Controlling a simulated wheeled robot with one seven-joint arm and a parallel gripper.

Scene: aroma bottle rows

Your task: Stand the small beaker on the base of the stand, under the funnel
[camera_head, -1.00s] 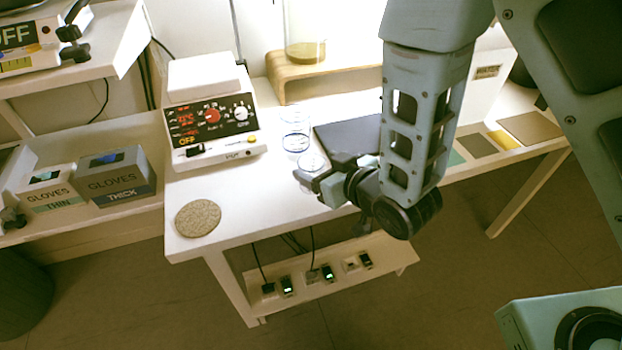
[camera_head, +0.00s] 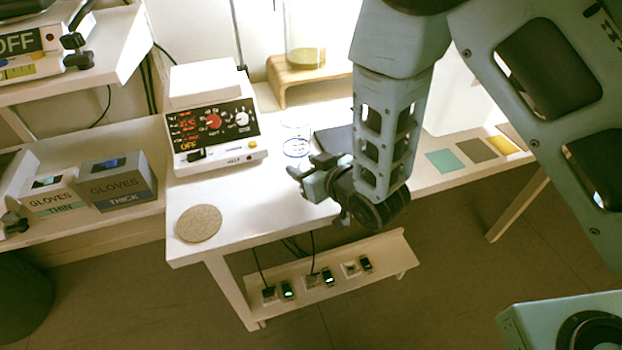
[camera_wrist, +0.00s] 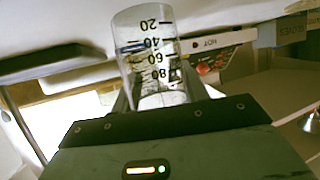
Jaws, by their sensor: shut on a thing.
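My gripper (camera_head: 303,172) is over the white table's front part, to the right of the hot plate. It is shut on a small clear beaker (camera_wrist: 147,55), which fills the middle of the wrist view; its printed marks from 20 to 80 appear upside down there. The held beaker is hard to make out in the head view. A dark flat plate (camera_head: 335,140) lies behind my gripper, partly hidden by my arm; I cannot tell whether it is the stand's base. No funnel is clearly visible.
The white hot plate (camera_head: 215,125) is to the left, with a round cork mat (camera_head: 198,223) in front. A wooden riser (camera_head: 278,90) stands at the back. Coloured squares (camera_head: 441,161) lie at right.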

